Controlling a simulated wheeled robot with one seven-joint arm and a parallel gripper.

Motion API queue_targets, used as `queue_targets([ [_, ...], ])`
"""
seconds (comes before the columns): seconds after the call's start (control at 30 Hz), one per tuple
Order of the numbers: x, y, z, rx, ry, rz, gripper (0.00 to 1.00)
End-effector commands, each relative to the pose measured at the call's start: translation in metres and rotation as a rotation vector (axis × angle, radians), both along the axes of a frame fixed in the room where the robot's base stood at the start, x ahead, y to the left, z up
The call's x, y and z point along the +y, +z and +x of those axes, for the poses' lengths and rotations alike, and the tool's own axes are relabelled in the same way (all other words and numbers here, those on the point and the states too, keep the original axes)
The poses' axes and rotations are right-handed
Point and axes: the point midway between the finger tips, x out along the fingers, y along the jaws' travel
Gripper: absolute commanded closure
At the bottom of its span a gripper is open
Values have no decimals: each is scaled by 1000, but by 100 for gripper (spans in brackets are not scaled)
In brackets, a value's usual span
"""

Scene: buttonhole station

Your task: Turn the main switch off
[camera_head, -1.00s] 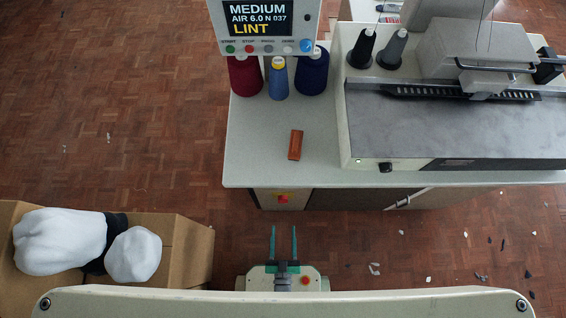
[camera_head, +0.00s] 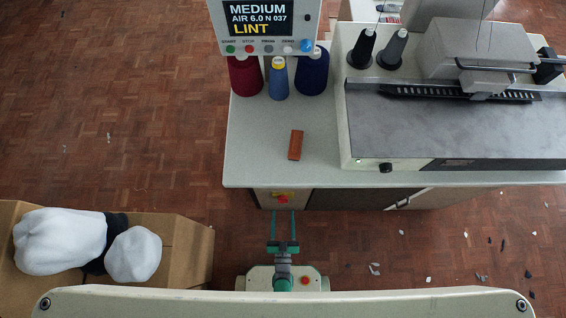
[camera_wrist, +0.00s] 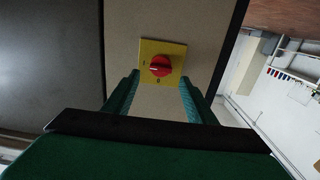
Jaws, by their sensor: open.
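The main switch is a red rotary knob (camera_wrist: 160,66) on a yellow square plate (camera_wrist: 176,50), set on the front panel below the tabletop. In the head view the red knob (camera_head: 283,199) shows at the front of the station, just under the table edge. My gripper (camera_head: 283,212) is open and empty, with two green fingers pointing at the switch. In the wrist view my gripper (camera_wrist: 158,95) has one finger on each side of the knob's lower area, apart from it.
The tabletop (camera_head: 255,150) overhangs above the switch and holds thread cones, a small brown block (camera_head: 296,145) and a sewing machine (camera_head: 450,120). A cardboard box (camera_head: 185,250) with white bundles stands at left. Scraps lie on the floor at right.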

Motion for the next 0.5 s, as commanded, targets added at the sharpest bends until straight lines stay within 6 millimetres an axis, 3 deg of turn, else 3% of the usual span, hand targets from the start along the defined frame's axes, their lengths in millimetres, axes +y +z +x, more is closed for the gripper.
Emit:
queue_targets([
  [0.23,0,0,39,0,0,0,49],
  [0.5,0,0,55,1,0,0,49],
])
